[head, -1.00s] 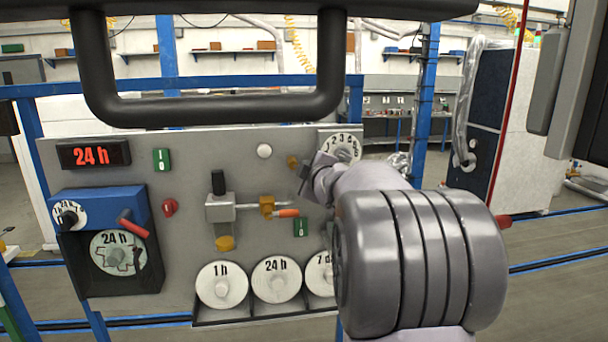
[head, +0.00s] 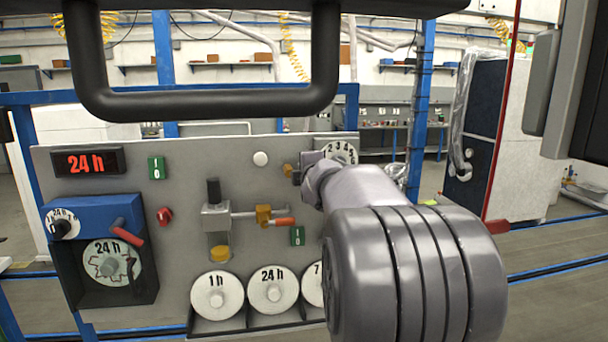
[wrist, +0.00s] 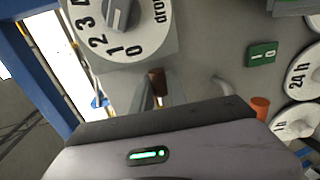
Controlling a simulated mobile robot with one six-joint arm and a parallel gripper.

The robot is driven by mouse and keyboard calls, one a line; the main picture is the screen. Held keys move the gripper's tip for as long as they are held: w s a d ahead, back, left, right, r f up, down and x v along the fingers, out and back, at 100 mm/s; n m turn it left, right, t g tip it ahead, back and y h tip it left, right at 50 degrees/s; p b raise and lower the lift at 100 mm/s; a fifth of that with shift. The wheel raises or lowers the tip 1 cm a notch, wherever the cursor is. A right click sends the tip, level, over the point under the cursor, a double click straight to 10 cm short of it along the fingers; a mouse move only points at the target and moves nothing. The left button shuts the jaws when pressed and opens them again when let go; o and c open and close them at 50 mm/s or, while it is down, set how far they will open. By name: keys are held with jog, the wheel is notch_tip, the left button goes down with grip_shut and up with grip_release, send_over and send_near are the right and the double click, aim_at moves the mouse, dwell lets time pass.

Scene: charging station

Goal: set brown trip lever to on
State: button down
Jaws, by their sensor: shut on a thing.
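The brown trip lever (wrist: 157,82) shows in the wrist view as a short brown peg just below the numbered dial. My gripper (wrist: 157,100) is shut on it, with the peg's end between the fingertips. In the head view a small brown-gold part (head: 288,169) shows at the panel's upper right, beside my gripper (head: 303,168). My wrist and arm hide much of the panel there. I cannot read any on or off marking for the lever.
A white numbered dial (head: 341,152) sits right above my gripper. A green switch (head: 297,236), an orange-tipped handle (head: 282,222) and white round dials (head: 272,290) lie lower on the grey panel (head: 185,250). A blue timer box (head: 95,214) is at left.

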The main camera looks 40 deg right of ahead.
jog(key=c, duration=1.3)
grip_release()
jog(key=p+v, duration=0.3)
jog(key=v, duration=1.4)
jog(key=shift+s, duration=0.25)
jog(key=shift+r, duration=0.1)
